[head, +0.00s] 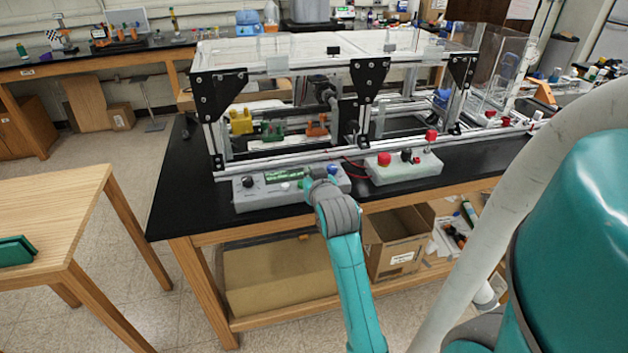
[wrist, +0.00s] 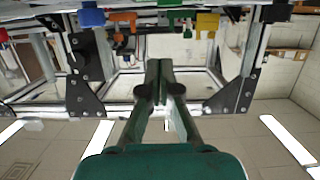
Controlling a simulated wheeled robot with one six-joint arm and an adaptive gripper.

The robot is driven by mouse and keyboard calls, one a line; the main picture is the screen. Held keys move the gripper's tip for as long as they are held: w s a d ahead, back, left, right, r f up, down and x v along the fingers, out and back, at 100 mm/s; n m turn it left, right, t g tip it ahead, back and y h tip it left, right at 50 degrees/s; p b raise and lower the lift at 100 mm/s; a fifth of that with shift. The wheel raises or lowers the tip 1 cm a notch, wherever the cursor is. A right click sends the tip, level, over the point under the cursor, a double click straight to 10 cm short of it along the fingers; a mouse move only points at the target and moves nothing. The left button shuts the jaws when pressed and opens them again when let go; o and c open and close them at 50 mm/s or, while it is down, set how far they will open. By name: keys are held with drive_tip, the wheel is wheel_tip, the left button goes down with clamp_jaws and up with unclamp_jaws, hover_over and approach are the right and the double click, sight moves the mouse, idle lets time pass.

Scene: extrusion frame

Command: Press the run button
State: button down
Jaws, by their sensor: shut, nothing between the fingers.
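A grey control box (head: 250,200) lies near the bench's front edge in the head view. No run label is readable. My gripper (wrist: 159,80) is shut and empty in the wrist view. In the head view my arm's end is over the right half of the box and hides part of its top. Contact cannot be told.
The extrusion frame (head: 275,152) with clear panels rises just behind both boxes. The black bench top (head: 180,200) is clear at left. A wooden table (head: 70,215) stands left.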

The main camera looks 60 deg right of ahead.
drive_tip(key=x, duration=0.2)
drive_tip(key=shift+w+d+f, duration=0.2)
drive_tip(key=shift+d, duration=0.1)
wheel_tip(320, 180, down, 2)
drive_tip(key=shift+s+a+f, duration=0.1)
drive_tip(key=shift+a+f, duration=0.05)
drive_tip(key=shift+f, duration=0.7)
